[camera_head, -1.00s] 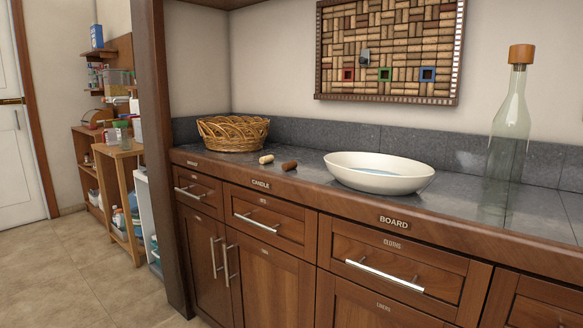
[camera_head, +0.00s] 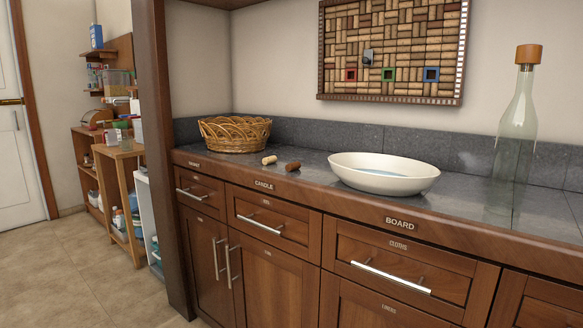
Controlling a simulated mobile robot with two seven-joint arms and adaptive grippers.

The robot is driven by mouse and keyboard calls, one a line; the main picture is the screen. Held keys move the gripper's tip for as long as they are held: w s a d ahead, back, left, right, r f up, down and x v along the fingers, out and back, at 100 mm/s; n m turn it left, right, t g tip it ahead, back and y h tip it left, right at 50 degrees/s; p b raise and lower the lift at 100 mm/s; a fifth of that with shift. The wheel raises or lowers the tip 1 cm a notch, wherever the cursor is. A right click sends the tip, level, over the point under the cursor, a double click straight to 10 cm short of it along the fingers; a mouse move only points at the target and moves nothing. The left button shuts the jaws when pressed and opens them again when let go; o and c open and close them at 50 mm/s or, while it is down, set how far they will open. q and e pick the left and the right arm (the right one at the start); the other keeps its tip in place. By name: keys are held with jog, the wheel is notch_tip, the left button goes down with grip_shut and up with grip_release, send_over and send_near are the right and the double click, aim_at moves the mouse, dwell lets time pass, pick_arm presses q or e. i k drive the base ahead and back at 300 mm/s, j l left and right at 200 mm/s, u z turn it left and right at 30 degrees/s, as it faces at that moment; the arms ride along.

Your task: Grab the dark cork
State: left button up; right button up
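The dark cork (camera_head: 293,166) lies on its side on the grey stone counter (camera_head: 236,168), close to the front edge above the CANDLE label. A light cork (camera_head: 269,160) lies just left of it, slightly apart. The white bowl (camera_head: 384,185) is to the right of the dark cork, and the wicker basket (camera_head: 235,134) is to its left. Neither of my grippers shows in the head view.
A tall clear bottle (camera_head: 516,130) with a cork stopper stands at the right. A cork board (camera_head: 392,48) hangs on the wall. Drawers with metal handles (camera_head: 390,277) line the front. A brown post (camera_head: 163,150) borders the counter's left end. Floor is open at lower left.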

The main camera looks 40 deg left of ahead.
aim_at(293, 166)
jog(key=j+z, duration=0.1)
jog(key=j, duration=0.35)
jog(key=k+j, duration=0.15)
jog(key=j, duration=0.3)
jog(key=j+z, duration=0.15)
jog(key=j, duration=0.25)
jog(key=k+j, duration=0.15)
jog(key=j, duration=0.3)
jog(key=k+j+z, duration=0.15)
jog(key=j, duration=0.25)
